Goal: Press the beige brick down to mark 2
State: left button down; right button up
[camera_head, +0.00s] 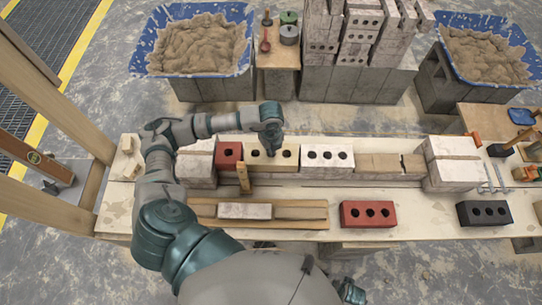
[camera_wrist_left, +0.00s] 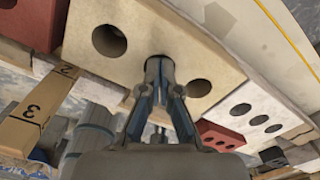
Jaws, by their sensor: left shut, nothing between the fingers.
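The beige brick (camera_head: 287,163) lies in the wall course on the bench, between a dark red brick (camera_head: 228,157) and a whitish brick with holes (camera_head: 328,158). In the left wrist view the beige brick (camera_wrist_left: 140,35) fills the upper middle, and two of its holes show clear. My left gripper (camera_head: 272,150) is shut and empty, pointing down over the brick's middle. In the left wrist view its fingertips (camera_wrist_left: 160,66) overlap the middle hole; I cannot tell whether they touch. A wooden gauge stick (camera_head: 243,178) stands in front of the brick; its marks 2 and 3 show in the left wrist view (camera_wrist_left: 37,108).
A red brick (camera_head: 367,214) and a black brick (camera_head: 484,213) lie at the bench front, right of a wooden tray (camera_head: 300,224). Mortar tubs (camera_head: 240,62) and brick stacks (camera_head: 345,80) stand behind. Tools lie at the far right.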

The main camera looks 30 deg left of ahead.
pick_arm(q)
jog(key=shift+s+f, duration=0.15)
jog(key=shift+f, duration=0.3)
dwell(0.9)
notch_tip(320, 180, up, 6)
jog(key=p, duration=0.4)
jog(key=shift+f, duration=0.25)
jog(key=shift+f, duration=0.1)
dwell(0.4)
